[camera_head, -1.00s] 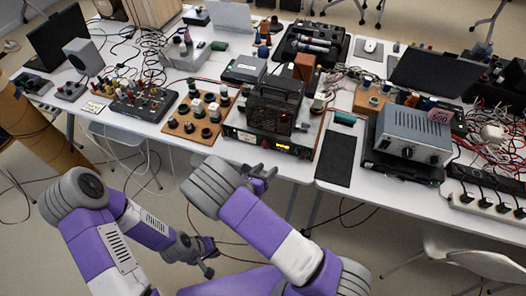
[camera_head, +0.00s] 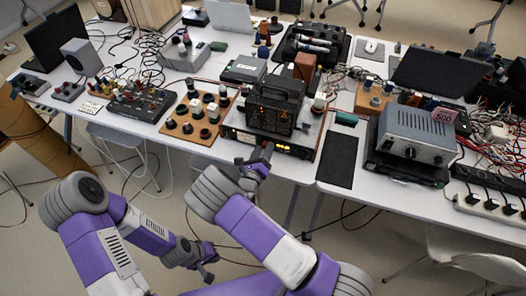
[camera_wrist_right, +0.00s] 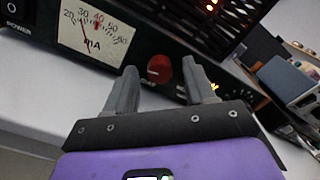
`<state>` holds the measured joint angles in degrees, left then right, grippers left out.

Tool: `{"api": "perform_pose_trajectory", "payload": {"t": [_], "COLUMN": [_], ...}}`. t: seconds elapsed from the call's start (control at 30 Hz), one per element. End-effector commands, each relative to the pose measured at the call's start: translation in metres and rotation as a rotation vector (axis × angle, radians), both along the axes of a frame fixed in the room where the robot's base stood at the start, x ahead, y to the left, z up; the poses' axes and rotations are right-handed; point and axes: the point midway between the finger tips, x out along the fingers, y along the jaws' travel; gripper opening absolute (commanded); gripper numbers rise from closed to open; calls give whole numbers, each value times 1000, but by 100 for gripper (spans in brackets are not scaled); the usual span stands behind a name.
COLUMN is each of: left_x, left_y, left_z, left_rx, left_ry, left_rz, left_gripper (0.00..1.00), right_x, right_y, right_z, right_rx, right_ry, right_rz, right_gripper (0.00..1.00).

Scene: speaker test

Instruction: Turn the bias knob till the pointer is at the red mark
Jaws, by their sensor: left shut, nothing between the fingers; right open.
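The amplifier (camera_head: 270,112) stands at the table's front edge, its front panel facing me. In the right wrist view its mA meter (camera_wrist_right: 100,32) has a thin dark pointer at the low side, left of a red mark (camera_wrist_right: 98,20) near the scale's upper middle. A dark red round knob (camera_wrist_right: 159,69) sits right of the meter, its label partly hidden. My right gripper (camera_head: 262,153) is at the panel; in the wrist view its open fingers (camera_wrist_right: 160,80) stand on either side of the knob, contact unclear. My left gripper (camera_head: 211,264) is shut and empty, low before the table.
A wooden board with several dark knobs (camera_head: 183,132) lies left of the amplifier. A black mat (camera_head: 334,160) and a grey power unit (camera_head: 418,130) lie to its right. Cables clutter the right end. Floor in front of the table is mostly free.

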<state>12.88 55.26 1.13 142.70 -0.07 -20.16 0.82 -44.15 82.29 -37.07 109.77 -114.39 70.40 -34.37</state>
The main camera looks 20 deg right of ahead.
Motion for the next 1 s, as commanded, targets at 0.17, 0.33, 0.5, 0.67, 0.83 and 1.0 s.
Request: {"api": "perform_pose_trajectory", "payload": {"t": [0.17,0.33,0.5,0.67,0.83,1.0], "left_x": [0,0,0,0,0,0], "left_y": [0,0,0,0,0,0], "left_z": [0,0,0,0,1,2], "left_rx": [0,0,0,0,0,0], "left_ry": [0,0,0,0,0,0], "left_rz": [0,0,0,0,0,0], "left_gripper": [0,0,0,0,0,0], "right_x": [0,0,0,0,0,0], "right_y": [0,0,0,0,0,0], "right_z": [0,0,0,0,0,0], "right_rx": [0,1,1,3,27,95], "right_ry": [0,0,0,-1,-17,-61], "right_rz": [0,-1,-1,-1,-1,0], "right_gripper": [54,31,5,0,0,0]}}
